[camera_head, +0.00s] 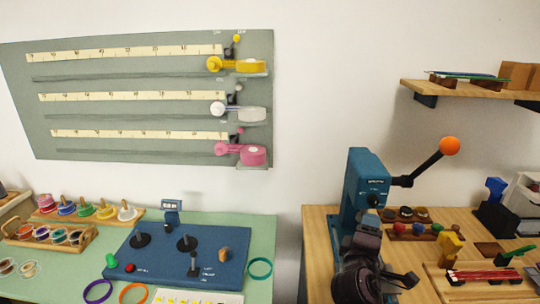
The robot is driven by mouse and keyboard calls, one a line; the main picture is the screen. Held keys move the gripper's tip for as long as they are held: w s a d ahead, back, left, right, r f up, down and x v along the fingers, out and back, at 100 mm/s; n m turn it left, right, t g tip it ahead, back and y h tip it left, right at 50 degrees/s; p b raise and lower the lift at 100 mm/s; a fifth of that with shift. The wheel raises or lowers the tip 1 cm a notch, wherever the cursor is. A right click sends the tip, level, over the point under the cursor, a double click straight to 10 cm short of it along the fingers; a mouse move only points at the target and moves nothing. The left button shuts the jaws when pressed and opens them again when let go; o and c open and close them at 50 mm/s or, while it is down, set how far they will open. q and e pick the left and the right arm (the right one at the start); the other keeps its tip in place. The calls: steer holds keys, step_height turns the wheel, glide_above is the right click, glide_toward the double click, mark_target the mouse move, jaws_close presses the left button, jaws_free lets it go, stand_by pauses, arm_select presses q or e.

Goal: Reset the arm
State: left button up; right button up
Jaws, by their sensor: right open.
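My right gripper (401,287) is at the bottom of the view, right of centre, over the front of the wooden counter. Its dark wrist and arm rise in front of a teal lever press (369,166) and hide the press's lower part. The jaws are apart, point to the right and hold nothing that I can see. The press's lever, with an orange ball (449,146) at its end, slants up to the right, clear of the gripper. My left gripper is not in view.
Right of my gripper stands a wooden tray (447,289) with red strips and a yellow tool. Behind are small coloured pieces on a rack (410,234). A shelf (470,92) hangs above. At left, a green table (262,226) carries a blue panel (150,262); a slider board (290,42) hangs behind.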

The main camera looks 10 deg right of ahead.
steer(key=s+a+f+m+t+y, duration=0.1)
steer(key=a+f+m+t+y, duration=0.1)
steer(key=a+f+m+y, duration=0.5)
steer(key=s+d+f+m+g+y, duration=0.1)
steer(key=s+f+g, duration=0.1)
steer(key=s+f, duration=0.7)
steer(key=s+d+f+m+g+y, duration=0.1)
steer(key=s+d+f+g+y, duration=0.1)
steer(key=s+f, duration=0.7)
steer(key=shift+s+d+f+m+g, duration=0.35)
steer(key=shift+s+g, duration=0.15)
steer(key=shift+s, duration=0.45)
